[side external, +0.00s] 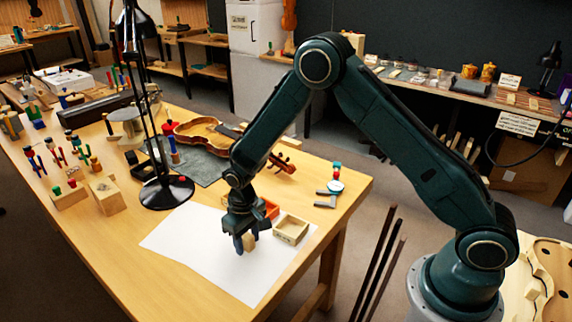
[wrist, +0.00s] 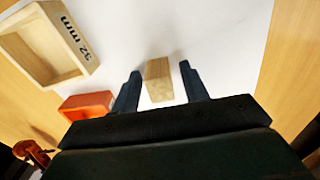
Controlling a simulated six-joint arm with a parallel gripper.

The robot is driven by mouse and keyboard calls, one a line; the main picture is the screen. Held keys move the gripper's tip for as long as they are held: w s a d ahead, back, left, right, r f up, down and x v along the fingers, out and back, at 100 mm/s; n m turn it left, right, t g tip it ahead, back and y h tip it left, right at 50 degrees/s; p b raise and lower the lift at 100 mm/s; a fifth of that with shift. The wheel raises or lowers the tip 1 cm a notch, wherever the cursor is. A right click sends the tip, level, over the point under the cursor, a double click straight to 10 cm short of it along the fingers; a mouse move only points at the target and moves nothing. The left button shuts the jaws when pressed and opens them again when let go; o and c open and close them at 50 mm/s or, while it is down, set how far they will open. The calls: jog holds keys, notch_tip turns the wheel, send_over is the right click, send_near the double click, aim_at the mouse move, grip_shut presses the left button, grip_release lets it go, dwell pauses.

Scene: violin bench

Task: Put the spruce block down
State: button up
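The spruce block (wrist: 158,80) is a small pale wooden block. In the wrist view it stands between the two dark fingers of my gripper (wrist: 160,82), with a narrow strip of white showing on each side of it. The fingers are open around the block and do not appear to touch it. In the side view my gripper (side external: 247,242) is low over the white sheet (side external: 190,240), with the block (side external: 249,241) partly hidden by the fingers. The block appears to be on the sheet, though its underside is hidden.
A wooden tray marked "32 mm" (wrist: 42,48) and an orange tray (wrist: 88,104) are close beside my gripper. A black lamp (side external: 167,191), a violin (side external: 205,133) on a grey cloth and several small tools stand farther back. The sheet's near part is clear.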

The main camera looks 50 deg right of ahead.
aim_at(247, 236)
notch_tip(247, 236, up, 11)
jog(key=shift+r, duration=0.65)
dwell(0.4)
dwell(0.5)
